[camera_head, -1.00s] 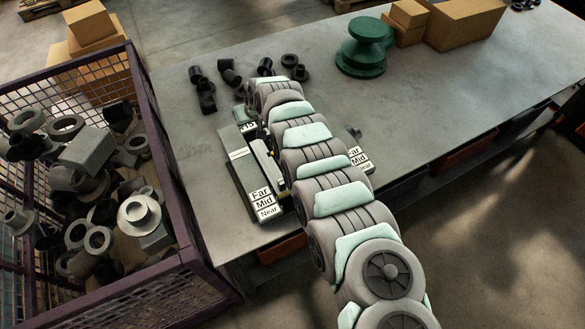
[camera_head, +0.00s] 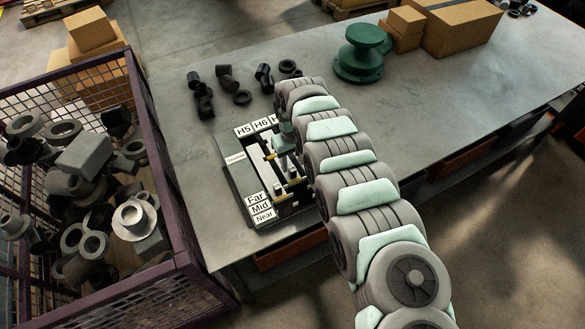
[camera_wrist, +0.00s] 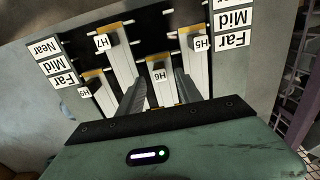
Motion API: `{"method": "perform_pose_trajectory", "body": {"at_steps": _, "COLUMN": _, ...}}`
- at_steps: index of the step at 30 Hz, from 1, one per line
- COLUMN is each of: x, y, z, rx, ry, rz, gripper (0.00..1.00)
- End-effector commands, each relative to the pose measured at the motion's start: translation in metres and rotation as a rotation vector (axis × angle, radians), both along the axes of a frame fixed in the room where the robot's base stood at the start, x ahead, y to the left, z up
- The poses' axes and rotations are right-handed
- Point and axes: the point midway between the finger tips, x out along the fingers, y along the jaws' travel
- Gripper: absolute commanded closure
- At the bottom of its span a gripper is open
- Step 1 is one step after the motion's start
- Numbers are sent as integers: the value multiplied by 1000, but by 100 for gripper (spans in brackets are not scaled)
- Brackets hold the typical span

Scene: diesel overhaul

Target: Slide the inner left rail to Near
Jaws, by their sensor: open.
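The rail fixture (camera_head: 240,180) lies on the table and carries several light rails with yellow ends, dark upright knobs and H labels. In the wrist view, the picture is turned, with Near at the top. The outer left rail, H5 (camera_wrist: 190,52), reaches further toward Near. My gripper (camera_wrist: 159,90) is open over the fixture, its two fingers on either side of H6 in the picture. Contact and height cannot be told. In the head view my arm hides the fixture's right side.
Far, Mid and Near labels (camera_head: 260,207) mark the fixture's front left. Black pipe fittings (camera_head: 242,97) stand behind it, and a green flanged part (camera_head: 362,55) and boxes (camera_head: 462,25) further back. A mesh bin (camera_head: 160,170) of parts is at left. The table's middle right is clear.

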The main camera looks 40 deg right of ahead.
Motion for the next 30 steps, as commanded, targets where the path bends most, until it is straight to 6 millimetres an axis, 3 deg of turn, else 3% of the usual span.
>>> {"method": "perform_pose_trajectory", "body": {"at_steps": 9, "x": 1, "y": 1, "z": -38, "rx": 2, "ry": -2, "rz": 0, "gripper": 58}}
{"method": "perform_pose_trajectory", "body": {"at_steps": 22, "x": 0, "y": 0, "z": -44, "rx": -2, "ry": -1, "rz": 0, "gripper": 58}}
{"method": "perform_pose_trajectory", "body": {"at_steps": 30, "x": 0, "y": 0, "z": -44, "rx": -1, "ry": -1, "rz": 0, "gripper": 79}}
